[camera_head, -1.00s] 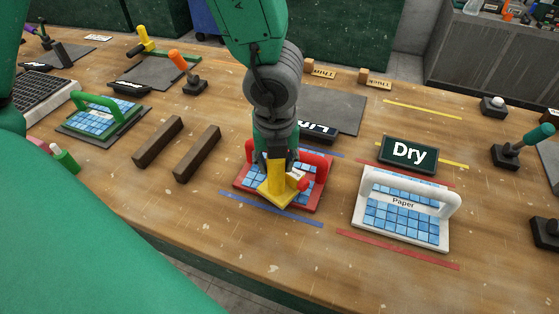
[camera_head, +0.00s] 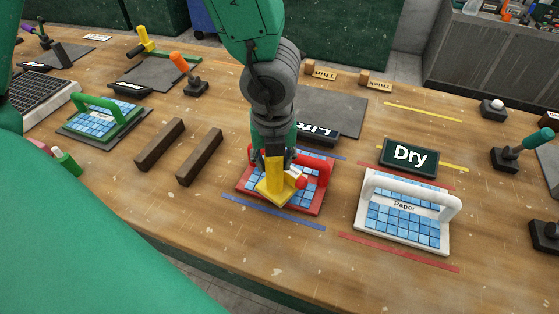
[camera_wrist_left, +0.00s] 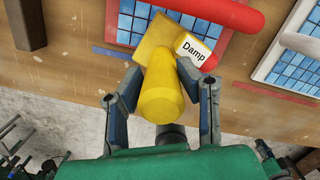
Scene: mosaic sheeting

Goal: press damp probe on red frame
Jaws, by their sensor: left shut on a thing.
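The damp probe (camera_head: 274,178) is yellow, with a square foot, an upright handle and a red-tipped white tag. The tag (camera_wrist_left: 194,49) reads "Damp" in the left wrist view. My left gripper (camera_head: 273,157) is shut on the probe's handle (camera_wrist_left: 161,95), its fingers on both sides. The red frame (camera_head: 313,204) holds blue tiles and has a red arched handle, partly hidden by my arm. The probe's foot is over the front left tiles, on or very close to them; I cannot tell if it touches. My right gripper is not in view.
A white "Paper" frame (camera_head: 442,243) stands to the right, with a "Dry" sign (camera_head: 408,157) behind it. Two dark bars (camera_head: 200,157) lie to the left, with a green frame (camera_head: 134,124) beyond. A blue strip (camera_head: 272,213) lies before the red frame. The front tabletop is mostly clear.

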